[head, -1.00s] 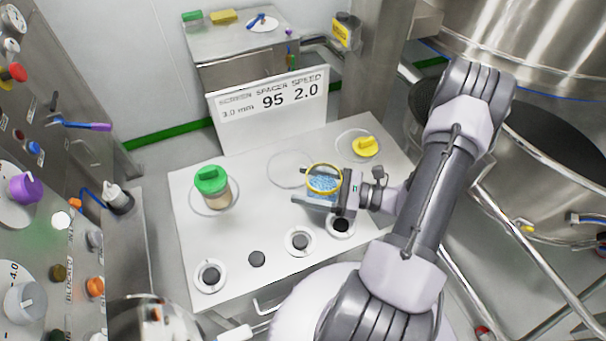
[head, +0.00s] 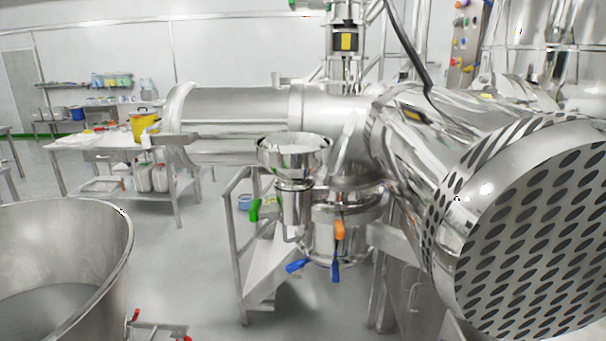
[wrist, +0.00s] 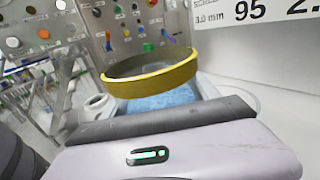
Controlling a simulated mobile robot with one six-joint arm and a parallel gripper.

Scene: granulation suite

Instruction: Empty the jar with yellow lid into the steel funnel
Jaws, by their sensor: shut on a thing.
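My gripper (wrist: 160,122) is shut on the jar; the fingertips are mostly hidden. A steel funnel (head: 293,155) with a wide, shallow bowl stands near the middle of the head view, on a narrower steel body. The head view shows neither my gripper nor the jar, so their distance from the funnel cannot be told.
A large steel bin (head: 110,235) stands at the lower left. A big perforated steel cylinder (head: 530,220) fills the right. Coloured valve handles (head: 339,230) hang below the funnel. A white sign (wrist: 270,40) and a control panel (wrist: 125,20) show in the wrist view.

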